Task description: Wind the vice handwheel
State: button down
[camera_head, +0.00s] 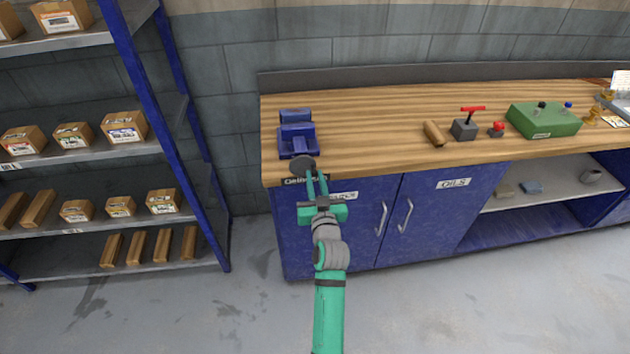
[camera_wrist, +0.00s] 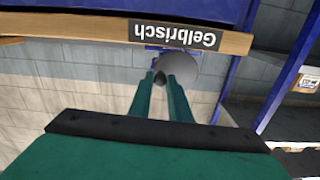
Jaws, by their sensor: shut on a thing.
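The blue vice (camera_head: 297,138) stands at the left end of the wooden bench top, near its front edge. Its round grey handwheel (camera_head: 302,164) faces out over the front edge. My gripper (camera_head: 317,178) reaches up to the wheel from the front, its two green fingers close together. In the wrist view the handwheel (camera_wrist: 180,68) is a grey disc beyond the fingertips. My gripper (camera_wrist: 168,78) is shut on a small dark piece at the wheel, seemingly its handle. The fingers hide part of it.
The wooden bench (camera_head: 385,115) has clear room right of the vice. A wooden cylinder (camera_head: 434,133), a grey block with a red lever (camera_head: 465,129), a red button (camera_head: 497,129) and a green box (camera_head: 543,120) stand further right. A blue-framed shelf (camera_head: 180,130) with cartons is at left.

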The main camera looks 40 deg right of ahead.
jog(key=shift+r, duration=0.1)
jog(key=shift+r+n, duration=0.1)
jog(key=shift+n, duration=0.5)
jog(key=c, duration=1.8)
grip_release()
jog(key=shift+o, duration=0.2)
jog(key=m, duration=0.6)
jog(key=shift+m, duration=0.4)
jog(key=m, duration=0.6)
jog(key=shift+m, duration=0.3)
jog(key=m, duration=0.5)
jog(key=shift+m, duration=0.4)
jog(key=m, duration=0.6)
